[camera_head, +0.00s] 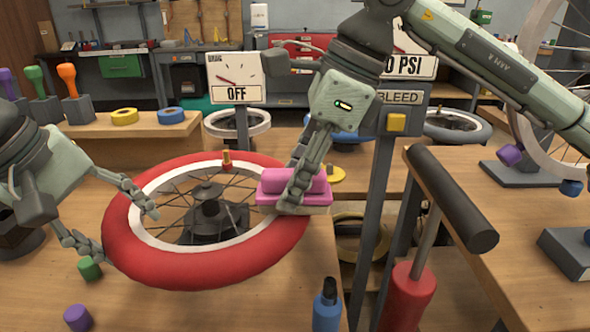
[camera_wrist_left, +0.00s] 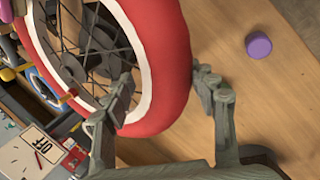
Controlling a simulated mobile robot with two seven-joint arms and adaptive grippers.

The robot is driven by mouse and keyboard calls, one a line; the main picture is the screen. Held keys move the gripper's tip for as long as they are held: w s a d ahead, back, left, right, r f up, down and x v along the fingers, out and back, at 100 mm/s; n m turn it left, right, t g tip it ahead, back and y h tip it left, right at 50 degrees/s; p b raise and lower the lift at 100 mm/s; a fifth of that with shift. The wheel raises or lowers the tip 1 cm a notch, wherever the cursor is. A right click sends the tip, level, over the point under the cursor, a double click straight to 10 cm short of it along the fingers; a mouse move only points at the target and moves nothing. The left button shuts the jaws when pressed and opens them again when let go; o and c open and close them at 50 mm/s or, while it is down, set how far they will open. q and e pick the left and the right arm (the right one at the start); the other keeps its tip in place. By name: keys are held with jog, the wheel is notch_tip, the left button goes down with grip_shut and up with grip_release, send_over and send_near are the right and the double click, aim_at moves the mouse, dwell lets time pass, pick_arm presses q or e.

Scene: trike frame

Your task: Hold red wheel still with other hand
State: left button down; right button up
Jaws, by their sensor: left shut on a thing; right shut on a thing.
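The red wheel (camera_head: 205,270), a red tyre on a white rim with thin spokes and a dark hub, is level at the middle of the bench in the head view. It also shows in the left wrist view (camera_wrist_left: 165,60). My left gripper (camera_head: 128,234) is shut on its near left side, one finger inside the rim and one outside the tyre. My right gripper (camera_head: 292,200) is shut on a pink block with a pale underside (camera_head: 268,188), at the wheel's right side. Whether the block touches the tyre is hard to tell.
A green cap (camera_head: 90,268) and a purple cap (camera_head: 77,317) lie by the wheel's near left. A blue bottle (camera_head: 327,312) stands at the front. A grey post (camera_head: 383,200) with a BLEED sign and a red pump (camera_head: 408,295) stand at right. A gauge reads OFF (camera_head: 235,78).

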pick_arm(q)
jog(key=shift+s+d+f, duration=0.1)
jog(key=shift+s+f, duration=0.2)
jog(key=shift+f, duration=0.2)
pick_arm(e)
jog(key=shift+s+a+f, duration=0.1)
jog(key=shift+s, duration=1.15)
notch_tip(320, 180, up, 8)
jog(key=shift+r, duration=0.2)
pick_arm(q)
jog(key=c, duration=0.9)
grip_release()
jog(key=o, duration=0.5)
jog(key=shift+w, duration=0.25)
jog(key=shift+c, duration=0.2)
jog(key=shift+r, duration=0.1)
pick_arm(e)
jog(key=shift+w, duration=0.1)
